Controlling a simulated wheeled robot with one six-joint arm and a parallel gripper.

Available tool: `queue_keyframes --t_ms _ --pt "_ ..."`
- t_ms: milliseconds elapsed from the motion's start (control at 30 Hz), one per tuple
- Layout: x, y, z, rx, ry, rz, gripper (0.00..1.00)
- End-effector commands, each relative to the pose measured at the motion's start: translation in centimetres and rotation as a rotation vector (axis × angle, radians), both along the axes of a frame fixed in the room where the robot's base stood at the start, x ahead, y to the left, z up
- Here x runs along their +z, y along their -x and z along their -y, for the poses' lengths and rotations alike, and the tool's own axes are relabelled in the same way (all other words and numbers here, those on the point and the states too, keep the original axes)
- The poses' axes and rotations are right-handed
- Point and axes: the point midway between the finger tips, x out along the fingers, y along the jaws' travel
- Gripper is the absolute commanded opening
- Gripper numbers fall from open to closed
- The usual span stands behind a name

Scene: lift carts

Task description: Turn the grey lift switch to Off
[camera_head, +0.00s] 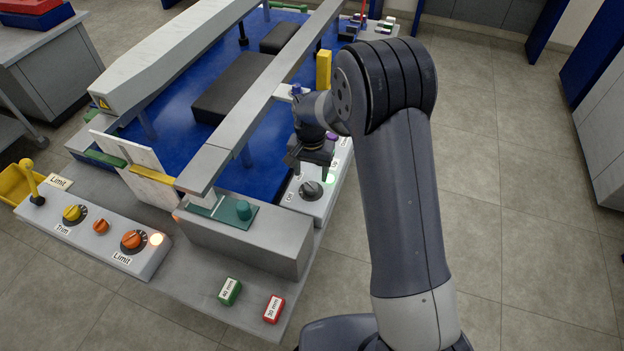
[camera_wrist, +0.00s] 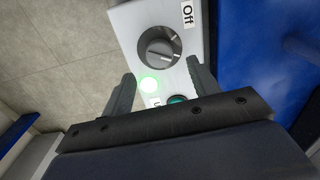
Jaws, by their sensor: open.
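The grey lift switch (camera_head: 311,190) is a round knob on a light grey control box at the right side of the cart. In the wrist view the knob (camera_wrist: 158,46) sits just beyond my fingertips, with an "Off" label (camera_wrist: 187,14) beside it. A pale line marks the knob's face; its exact setting is hard to tell. A green lamp (camera_wrist: 149,85) glows beside the knob. My gripper (camera_head: 308,164) is open above the box, fingers apart and empty; it also shows in the wrist view (camera_wrist: 160,76). A label between the fingers is partly hidden.
A teal button (camera_wrist: 177,100) lies between my fingers' bases, partly hidden. Another panel with yellow and orange knobs (camera_head: 134,241) stands at the front left. A grey rail (camera_head: 262,90) runs left of my gripper. Green (camera_head: 230,291) and red (camera_head: 273,309) blocks lie in front. Floor at right is clear.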

Motion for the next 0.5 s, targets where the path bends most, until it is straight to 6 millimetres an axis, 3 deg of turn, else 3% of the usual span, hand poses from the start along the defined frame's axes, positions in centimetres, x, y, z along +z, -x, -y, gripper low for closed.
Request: queue_keyframes --t_ms 200,500 --pt "-3.6 0.0 0.0 0.000 0.000 -0.002 0.57" --pt "-5.3 0.0 0.0 0.000 0.000 0.001 0.57"
